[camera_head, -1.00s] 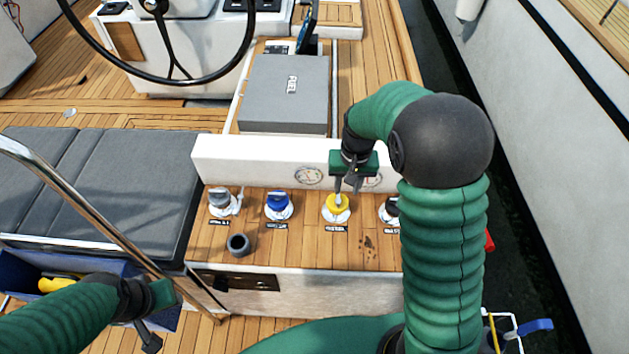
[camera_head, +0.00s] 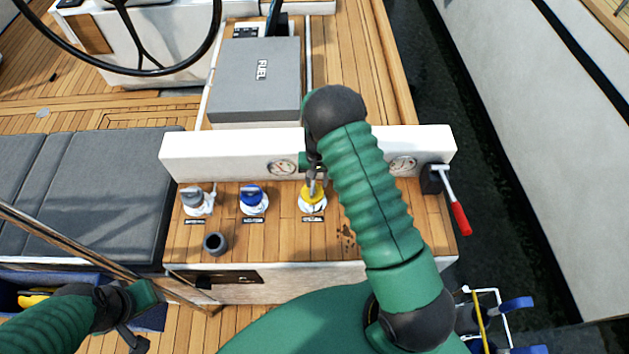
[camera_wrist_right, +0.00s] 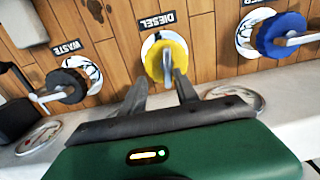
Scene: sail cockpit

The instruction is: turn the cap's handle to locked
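The yellow cap (camera_head: 313,194) sits on its white base on the teak box top. In the right wrist view the yellow cap (camera_wrist_right: 165,58) has a grey handle (camera_wrist_right: 168,66) across it and the label DIESEL beside it. My right gripper (camera_head: 312,184) is over this cap, pointing down. In the wrist view the right gripper's fingers (camera_wrist_right: 161,78) are apart, one on each side of the handle's near end; contact cannot be told. My left gripper (camera_head: 138,338) is low at the left, away from the caps; its finger opening is unclear.
A blue cap (camera_head: 252,198) and a grey cap (camera_head: 192,197) stand to the left, with a dark round cup (camera_head: 215,243) in front. A black cap (camera_wrist_right: 67,86) labelled WASTE is beside the yellow one. A white wall (camera_head: 225,158) stands behind.

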